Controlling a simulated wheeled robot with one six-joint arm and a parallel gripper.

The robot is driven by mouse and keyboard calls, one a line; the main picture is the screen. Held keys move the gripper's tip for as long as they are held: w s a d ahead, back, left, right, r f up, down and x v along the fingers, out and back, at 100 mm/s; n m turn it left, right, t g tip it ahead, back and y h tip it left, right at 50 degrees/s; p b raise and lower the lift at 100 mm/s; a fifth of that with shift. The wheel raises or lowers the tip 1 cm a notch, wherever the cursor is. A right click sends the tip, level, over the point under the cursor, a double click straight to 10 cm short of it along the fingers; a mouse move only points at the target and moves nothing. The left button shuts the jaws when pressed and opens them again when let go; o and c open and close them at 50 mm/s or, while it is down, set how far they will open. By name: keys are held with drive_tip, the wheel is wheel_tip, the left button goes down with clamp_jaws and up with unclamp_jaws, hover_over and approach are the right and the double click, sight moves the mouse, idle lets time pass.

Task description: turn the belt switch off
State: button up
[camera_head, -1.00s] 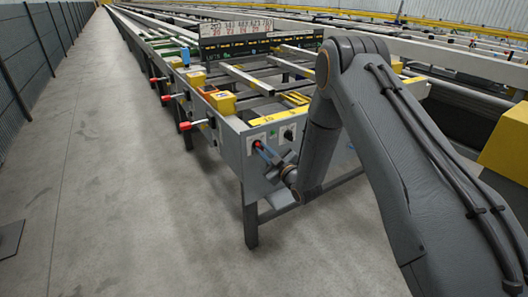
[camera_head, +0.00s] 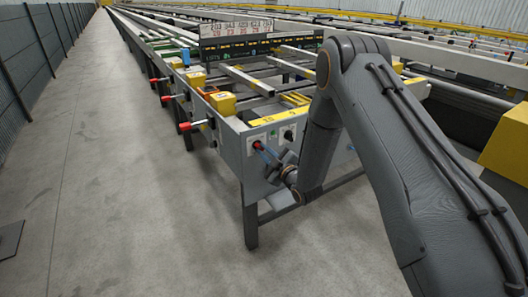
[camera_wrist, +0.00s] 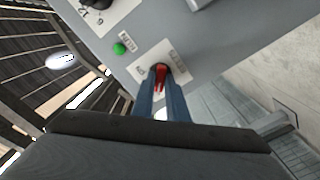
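The belt switch (camera_wrist: 161,70) is a red knob on a pale plate on the grey end panel (camera_head: 229,158) of the runout table. In the wrist view my gripper (camera_wrist: 160,88) has its two blue fingers on either side of the red knob, with little or no gap showing; they appear shut on it. The fingers partly hide the knob, and its exact setting is hard to read. In the head view my gripper (camera_head: 262,149) reaches the panel from the right, and the switch (camera_head: 257,144) shows just beyond the fingertips.
A green button (camera_wrist: 118,48) sits beside the switch plate, and a dark rotary knob (camera_head: 288,135) is further right on the panel. Red-tipped levers (camera_head: 186,127) and yellow boxes (camera_head: 222,102) line the table's left side.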

drive_tip(key=o, duration=0.3)
drive_tip(key=shift+d, duration=0.2)
drive_tip(key=shift+a, duration=0.15)
drive_tip(key=v, duration=0.7)
drive_tip(key=shift+s+d, duration=0.25)
drive_tip(key=shift+s, duration=0.05)
